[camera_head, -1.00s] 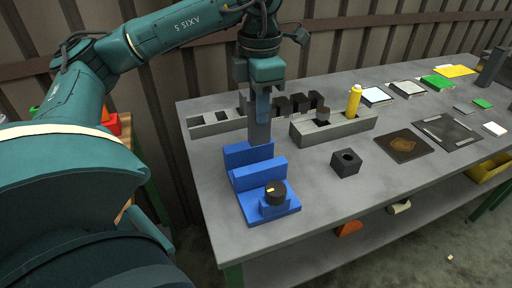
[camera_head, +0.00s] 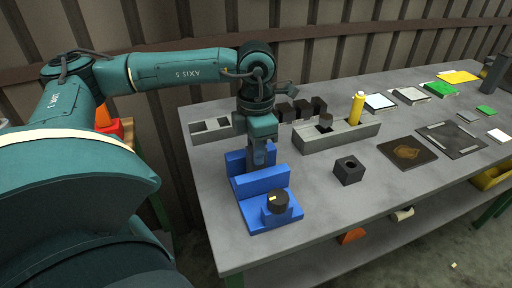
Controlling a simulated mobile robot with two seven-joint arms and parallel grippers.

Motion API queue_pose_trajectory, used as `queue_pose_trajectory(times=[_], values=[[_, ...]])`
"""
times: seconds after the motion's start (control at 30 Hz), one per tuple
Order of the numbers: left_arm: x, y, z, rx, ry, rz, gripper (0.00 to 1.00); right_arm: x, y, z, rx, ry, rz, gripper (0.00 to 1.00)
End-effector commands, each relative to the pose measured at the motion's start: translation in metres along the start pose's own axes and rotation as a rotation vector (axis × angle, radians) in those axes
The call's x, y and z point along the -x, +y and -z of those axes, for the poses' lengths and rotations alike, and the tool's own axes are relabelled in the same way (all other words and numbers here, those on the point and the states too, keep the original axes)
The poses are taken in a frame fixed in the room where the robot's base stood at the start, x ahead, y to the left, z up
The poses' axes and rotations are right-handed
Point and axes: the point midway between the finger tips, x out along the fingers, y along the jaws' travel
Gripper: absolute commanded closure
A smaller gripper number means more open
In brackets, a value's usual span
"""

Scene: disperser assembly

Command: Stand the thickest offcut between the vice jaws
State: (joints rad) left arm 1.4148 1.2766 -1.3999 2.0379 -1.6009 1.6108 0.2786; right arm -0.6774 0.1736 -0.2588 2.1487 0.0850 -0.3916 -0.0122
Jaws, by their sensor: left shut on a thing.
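The blue vice (camera_head: 264,184) stands near the table's front left, with two upright jaws and a dark round knob (camera_head: 277,201) at its front. My left gripper (camera_head: 262,158) points straight down over the gap between the jaws. It is shut on a grey offcut (camera_head: 259,168), which is upright with its lower part hidden behind the front jaw. I cannot tell whether the offcut touches the vice floor. My right gripper is not in view.
A slotted grey rack (camera_head: 212,131) stands behind the vice. Black blocks (camera_head: 303,108) stand at the back. A dark block with a hole (camera_head: 349,170) stands right of the vice, with bare table between.

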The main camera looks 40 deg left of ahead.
Motion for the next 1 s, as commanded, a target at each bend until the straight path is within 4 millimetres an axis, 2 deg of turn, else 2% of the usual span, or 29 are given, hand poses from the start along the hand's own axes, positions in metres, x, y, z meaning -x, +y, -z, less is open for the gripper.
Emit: queue_pose_trajectory(times=[0.3,0.33,0.57,0.83,1.0], values=[[-0.003,0.0,-0.001,0.0,-0.003,-0.001,1.0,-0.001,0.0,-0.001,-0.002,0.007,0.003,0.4],[-0.003,0.0,0.0,0.0,-0.001,0.0,0.79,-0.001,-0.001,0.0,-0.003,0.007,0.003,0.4],[-0.002,0.0,0.0,0.0,0.0,0.0,0.6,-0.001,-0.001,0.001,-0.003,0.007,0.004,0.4],[-0.001,0.0,0.0,0.0,-0.001,0.0,0.58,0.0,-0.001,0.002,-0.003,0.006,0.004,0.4],[0.014,0.0,-0.001,0.0,-0.005,0.0,0.58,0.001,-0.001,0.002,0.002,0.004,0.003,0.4]])
